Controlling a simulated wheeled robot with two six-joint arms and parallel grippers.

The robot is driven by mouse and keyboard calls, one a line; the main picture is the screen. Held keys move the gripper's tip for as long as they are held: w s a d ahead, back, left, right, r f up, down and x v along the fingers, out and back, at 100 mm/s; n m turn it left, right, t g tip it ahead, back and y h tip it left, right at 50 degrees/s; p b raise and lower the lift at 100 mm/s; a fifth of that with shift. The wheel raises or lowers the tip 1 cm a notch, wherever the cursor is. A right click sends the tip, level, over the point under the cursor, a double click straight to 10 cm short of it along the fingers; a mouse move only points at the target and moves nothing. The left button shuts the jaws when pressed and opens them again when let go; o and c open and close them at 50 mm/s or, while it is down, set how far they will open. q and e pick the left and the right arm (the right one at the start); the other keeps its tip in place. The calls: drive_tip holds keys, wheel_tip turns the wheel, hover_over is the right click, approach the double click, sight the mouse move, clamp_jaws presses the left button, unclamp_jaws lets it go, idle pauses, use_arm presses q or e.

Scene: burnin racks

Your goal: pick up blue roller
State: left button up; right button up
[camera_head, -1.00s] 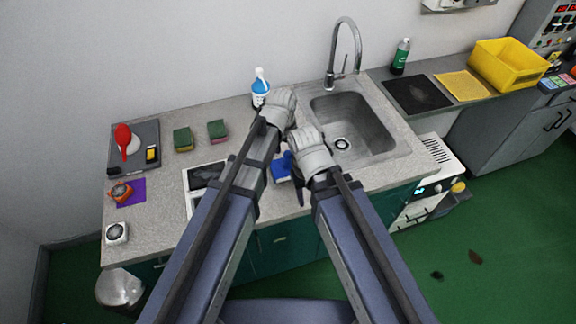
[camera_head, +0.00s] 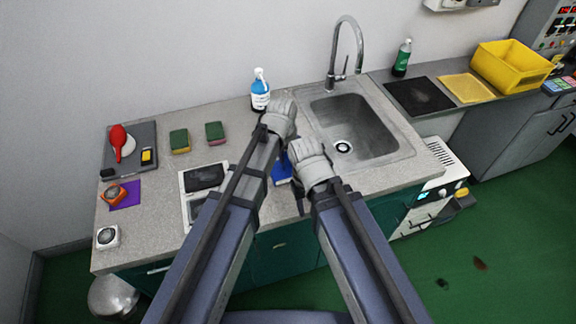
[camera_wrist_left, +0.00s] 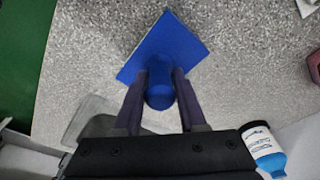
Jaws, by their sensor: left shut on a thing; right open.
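The blue roller (camera_wrist_left: 160,97) is in the left wrist view, its rounded blue end between the two dark fingers of my left gripper (camera_wrist_left: 161,76). The fingers are shut on it. A flat blue square (camera_wrist_left: 178,45) lies beneath it on the speckled counter; whether the roller touches it I cannot tell. In the head view my left gripper (camera_head: 281,118) is over the counter left of the sink, and only part of the blue square (camera_head: 281,171) shows between my arms. My right gripper (camera_head: 309,165) is open, close to the right; its fingers are mostly hidden.
The sink (camera_head: 352,128) with its faucet (camera_head: 349,45) is right of my grippers. A blue-and-white bottle (camera_head: 260,92) stands just behind my left gripper. Two green sponges (camera_head: 180,140), a white-framed device (camera_head: 203,180) and a grey tray (camera_head: 117,168) are to the left. The counter's front edge is close.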

use_arm(q)
clamp_jaws()
drive_tip(key=shift+r, duration=0.1)
idle(0.3)
wheel_tip(320, 180, up, 10)
drive_tip(key=p, duration=1)
